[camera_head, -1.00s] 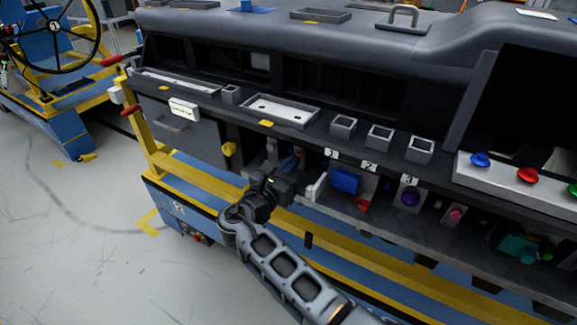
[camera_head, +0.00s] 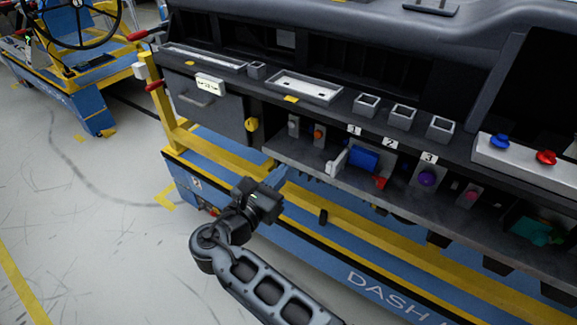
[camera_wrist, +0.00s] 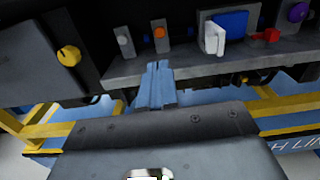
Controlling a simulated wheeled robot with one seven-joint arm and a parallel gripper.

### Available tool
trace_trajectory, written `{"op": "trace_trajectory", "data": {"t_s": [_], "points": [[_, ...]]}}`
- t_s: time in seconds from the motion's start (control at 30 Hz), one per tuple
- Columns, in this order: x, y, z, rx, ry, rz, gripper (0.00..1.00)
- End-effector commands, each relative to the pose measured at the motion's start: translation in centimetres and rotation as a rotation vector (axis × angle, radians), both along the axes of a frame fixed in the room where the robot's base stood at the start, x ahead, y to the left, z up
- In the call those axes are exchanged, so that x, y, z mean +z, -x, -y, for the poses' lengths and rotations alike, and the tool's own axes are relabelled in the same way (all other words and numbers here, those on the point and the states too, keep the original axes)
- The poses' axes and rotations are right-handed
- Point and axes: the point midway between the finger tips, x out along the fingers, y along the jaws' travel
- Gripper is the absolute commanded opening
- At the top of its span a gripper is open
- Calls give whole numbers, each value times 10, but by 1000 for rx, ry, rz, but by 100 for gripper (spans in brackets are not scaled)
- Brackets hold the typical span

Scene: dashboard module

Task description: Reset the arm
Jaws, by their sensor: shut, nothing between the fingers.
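My gripper (camera_head: 274,182) is at the end of my arm, in front of and a little below the dashboard's lower shelf, left of the middle of the head view. Its blue fingers are together with nothing between them. In the wrist view the shut fingers (camera_wrist: 156,85) point toward the shelf edge and look apart from it. The dashboard module (camera_head: 330,100) stands on a blue and yellow frame. Its shelf holds a grey switch (camera_head: 293,126) and an orange-knobbed switch (camera_head: 319,134).
Right of these are a blue block with a white lever (camera_head: 362,160), a red part (camera_head: 380,183) and a purple knob (camera_head: 427,178). A yellow knob (camera_head: 252,124) is by the drawer (camera_head: 205,105). A yellow rail (camera_head: 330,210) runs below. The floor (camera_head: 90,230) at left is clear.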

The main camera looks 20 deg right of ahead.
Motion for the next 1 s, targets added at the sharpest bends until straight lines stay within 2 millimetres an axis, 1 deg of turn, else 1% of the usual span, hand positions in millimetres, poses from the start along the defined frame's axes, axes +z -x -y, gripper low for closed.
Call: {"op": "trace_trajectory", "data": {"t_s": [0.1, 0.53, 0.63, 0.67, 0.77, 0.87, 0.9, 0.97, 1.0], "points": [[0, 2, -3, 0, 0, 0, 0], [0, 2, -3, 1, 0, 0, 0], [-6, 5, -1, 7, -15, -3, 0], [-11, 7, 0, 14, -28, -3, 0], [-40, 22, 7, 51, -119, -8, 0], [-81, 49, 15, 100, -277, -4, 0], [-98, 63, 18, 117, -354, 2, 0], [-121, 84, 22, 138, -474, 17, 0], [-135, 98, 23, 149, -556, 29, 0]]}}
